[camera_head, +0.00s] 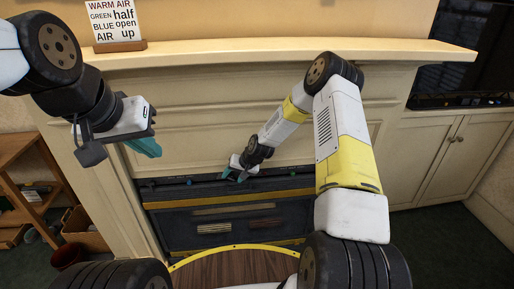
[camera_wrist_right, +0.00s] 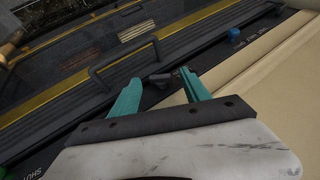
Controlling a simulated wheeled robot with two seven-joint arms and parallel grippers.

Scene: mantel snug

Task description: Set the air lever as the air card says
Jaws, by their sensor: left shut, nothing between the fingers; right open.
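The air card (camera_head: 115,18) stands on the mantel shelf at upper left and reads "WARM AIR, GREEN half, BLUE open, AIR up". My right gripper (camera_head: 236,175) is open at the top strip of the dark stove front (camera_head: 180,222). In the right wrist view, a small dark knob-like piece (camera_wrist_right: 160,78) lies between the right gripper's (camera_wrist_right: 160,75) teal fingertips; I cannot tell whether it is the air lever or whether they touch it. A dark bar handle (camera_wrist_right: 122,62) is just beyond. My left gripper (camera_head: 144,147) is shut and empty, left of the stove.
A blue knob (camera_wrist_right: 234,33) sits on the lettered strip; it shows small in the head view (camera_head: 188,182). The mantel shelf (camera_head: 260,52) overhangs the cream panel. A wooden shelf unit (camera_head: 35,185) is at left, a cabinet (camera_head: 440,160) at right.

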